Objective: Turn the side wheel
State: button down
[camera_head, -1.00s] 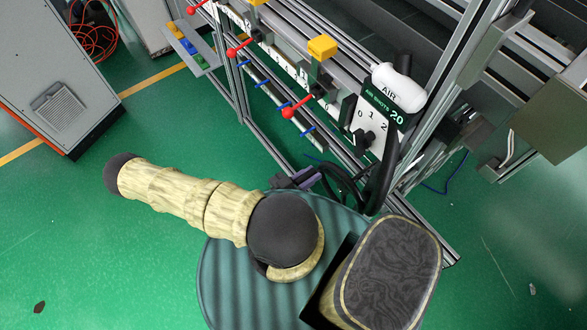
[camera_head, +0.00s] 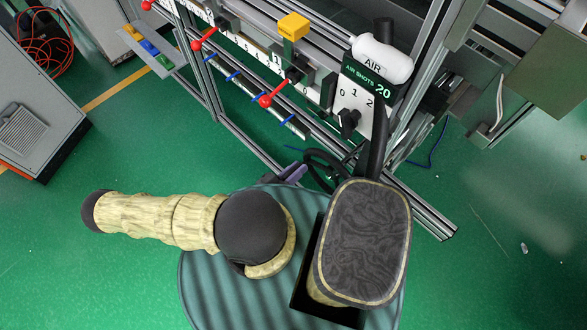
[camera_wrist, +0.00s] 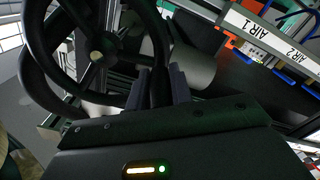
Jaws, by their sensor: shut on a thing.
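The black side wheel (camera_wrist: 97,56) fills the left of the wrist view, with its thick rim, spokes and a pale hub. My gripper (camera_wrist: 161,76) has its two grey-purple fingers on either side of the rim at the wheel's right, and it is shut on the rim. Part of the rim is cut off by the frame edge and by my gripper's body. In the head view, dark curved shapes show low beside the rack, but I cannot tell which belong to the wheel.
A metal rack carries a white AIR tank (camera_head: 382,60), an AIR SHOTS panel with a black knob (camera_head: 347,121), a yellow block (camera_head: 293,26) and red-knobbed levers (camera_head: 266,101). A grey cabinet (camera_head: 35,120) stands left. Green floor is open at left and right.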

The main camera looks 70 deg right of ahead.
jog(key=c, duration=1.3)
grip_release()
jog(key=shift+o, duration=0.2)
jog(key=shift+a, duration=0.1)
